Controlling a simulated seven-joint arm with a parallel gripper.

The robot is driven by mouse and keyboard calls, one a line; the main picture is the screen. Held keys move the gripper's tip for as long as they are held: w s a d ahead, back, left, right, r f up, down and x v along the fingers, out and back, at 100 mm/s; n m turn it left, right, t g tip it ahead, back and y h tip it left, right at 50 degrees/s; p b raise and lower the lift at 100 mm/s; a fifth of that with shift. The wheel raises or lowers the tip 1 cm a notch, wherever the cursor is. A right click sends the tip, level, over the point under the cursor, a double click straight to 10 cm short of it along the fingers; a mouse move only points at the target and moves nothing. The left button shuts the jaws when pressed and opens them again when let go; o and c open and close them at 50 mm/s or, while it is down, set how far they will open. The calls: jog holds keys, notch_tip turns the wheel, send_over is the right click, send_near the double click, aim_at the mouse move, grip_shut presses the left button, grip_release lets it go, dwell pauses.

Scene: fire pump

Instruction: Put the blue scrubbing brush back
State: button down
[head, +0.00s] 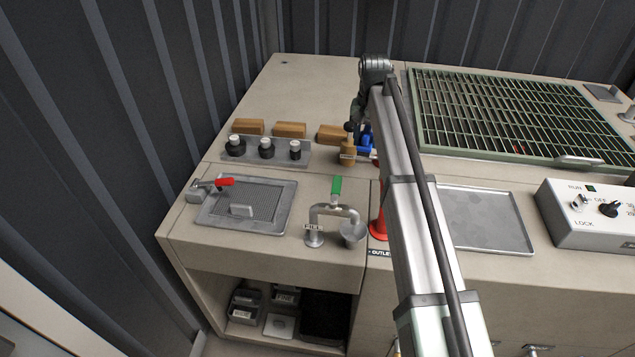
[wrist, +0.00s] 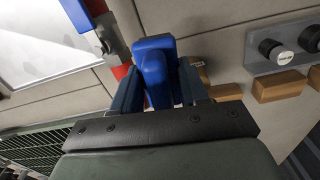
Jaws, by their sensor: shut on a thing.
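The blue scrubbing brush (wrist: 154,68) is between the two fingers of my gripper (wrist: 155,90) in the wrist view. The gripper is shut on its blue upper part. In the head view a bit of blue (head: 366,138) shows beside my arm, behind the counter's middle. My arm hides most of the gripper and the brush there. The brush's lower end is hidden, so I cannot tell whether it touches the counter. A small wooden block with a dark knob (head: 347,151) stands just left of the blue part.
Several wooden blocks (head: 290,129) lie behind a metal plate with black knobs (head: 266,150). A green-handled pipe (head: 336,190) and a red cone-like part (head: 378,228) stand in front. A green-framed grate (head: 425,130) and a metal tray (head: 485,218) are right. The back left counter (head: 300,85) is clear.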

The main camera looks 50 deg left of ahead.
jog(key=s+a+f+n, duration=0.1)
jog(key=s+a+f, duration=0.2)
jog(key=s+a, duration=0.6)
jog(key=shift+s+d+f, duration=0.1)
jog(key=shift+s+f, duration=0.15)
jog(key=shift+f, duration=1.45)
jog(key=shift+s+d+f, duration=0.15)
jog(key=shift+s+f, duration=0.15)
jog(key=shift+f, duration=1.45)
jog(key=shift+s+d+f, duration=0.1)
jog(key=shift+s+f, duration=0.15)
jog(key=shift+f, duration=1.45)
jog(key=shift+f, duration=0.15)
jog(key=c, duration=0.6)
grip_release()
notch_tip(320, 180, up, 12)
jog(key=shift+r, duration=0.2)
